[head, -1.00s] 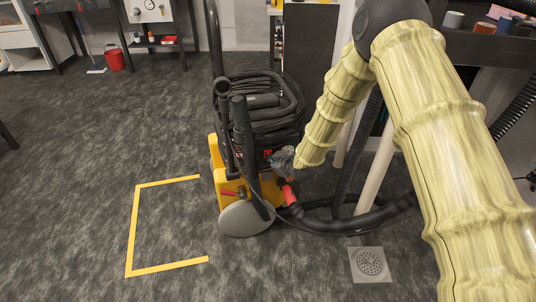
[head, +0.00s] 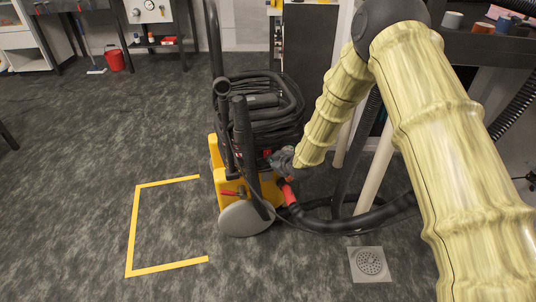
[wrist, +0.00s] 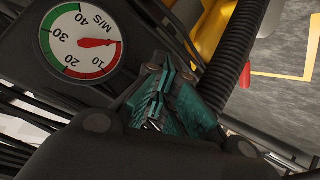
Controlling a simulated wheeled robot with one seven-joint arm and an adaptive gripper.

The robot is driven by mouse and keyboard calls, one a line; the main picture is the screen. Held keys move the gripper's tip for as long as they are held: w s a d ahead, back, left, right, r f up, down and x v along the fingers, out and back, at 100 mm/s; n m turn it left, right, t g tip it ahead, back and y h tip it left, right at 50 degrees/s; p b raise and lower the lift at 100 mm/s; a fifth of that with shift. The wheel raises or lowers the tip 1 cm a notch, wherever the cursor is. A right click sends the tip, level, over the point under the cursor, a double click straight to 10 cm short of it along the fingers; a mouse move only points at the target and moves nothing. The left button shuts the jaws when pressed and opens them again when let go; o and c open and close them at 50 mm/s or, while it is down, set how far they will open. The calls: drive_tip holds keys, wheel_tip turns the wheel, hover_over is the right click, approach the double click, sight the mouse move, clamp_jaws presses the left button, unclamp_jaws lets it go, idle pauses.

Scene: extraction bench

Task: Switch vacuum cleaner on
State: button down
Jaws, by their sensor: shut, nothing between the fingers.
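The vacuum cleaner (head: 264,187) stands on the floor in the middle of the head view, with a yellow base, a dark upper body and a coiled black hose on top. My gripper (head: 275,160) is at its right side, close to a small red part (head: 267,153); whether it touches cannot be told. In the wrist view my gripper's teal fingers (wrist: 160,95) are shut with nothing between them. The switch itself cannot be made out clearly.
A thick black hose (head: 350,222) with a red cuff (head: 287,193) runs from the vacuum to the right. Yellow tape (head: 133,230) marks open floor at left. A floor drain (head: 370,263) lies at front right. A red bucket (head: 115,60) stands far back.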

drive_tip(key=shift+w+a+r, duration=0.45)
drive_tip(key=shift+w+r, duration=0.15)
drive_tip(key=shift+r, duration=0.05)
drive_tip(key=shift+s+d+f+p, duration=0.1)
drive_tip(key=shift+s+f+p, duration=0.15)
drive_tip(key=shift+s, duration=0.2)
idle(0.5)
drive_tip(key=s, duration=0.1)
drive_tip(key=s+d+f, duration=0.1)
drive_tip(key=s, duration=0.1)
drive_tip(key=s+d+p, duration=0.1)
drive_tip(key=s, duration=0.1)
drive_tip(key=shift+f, duration=0.2)
idle(0.7)
